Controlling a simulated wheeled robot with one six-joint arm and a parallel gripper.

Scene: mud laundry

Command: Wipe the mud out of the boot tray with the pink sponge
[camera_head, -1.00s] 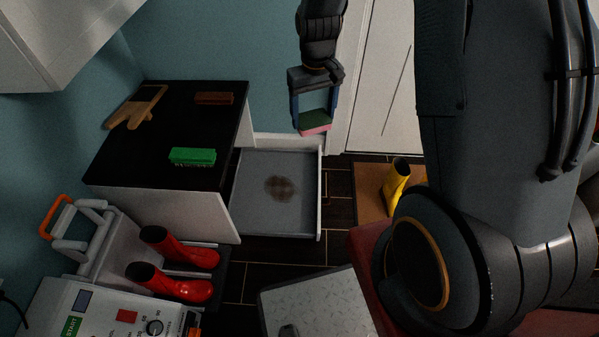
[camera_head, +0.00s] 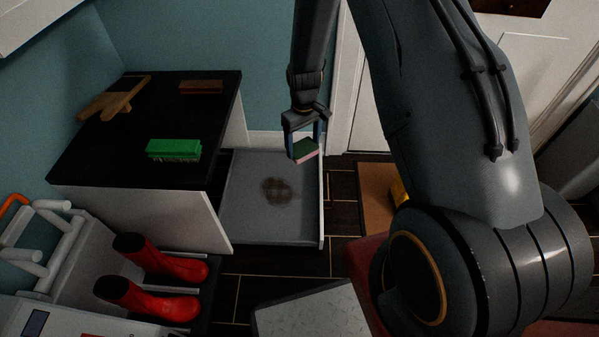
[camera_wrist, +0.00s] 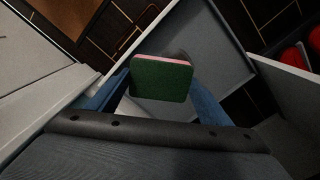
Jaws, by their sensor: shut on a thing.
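My gripper (camera_head: 304,150) is shut on the pink sponge (camera_head: 306,152), which has a green scouring side and a pink body. In the wrist view the sponge (camera_wrist: 161,78) sits between the blue fingers, its green face toward the camera. The sponge is above the tray's back right part, apart from the mud. In the wrist view the tray (camera_wrist: 215,45) lies beyond the sponge, which hides most of the mud.
On the cabinet top (camera_head: 130,120) lie a green brush (camera_head: 174,149), a brown brush (camera_head: 201,87) and a wooden boot jack (camera_head: 113,100). Red boots (camera_head: 150,300) stand at lower left. The white door stands behind.

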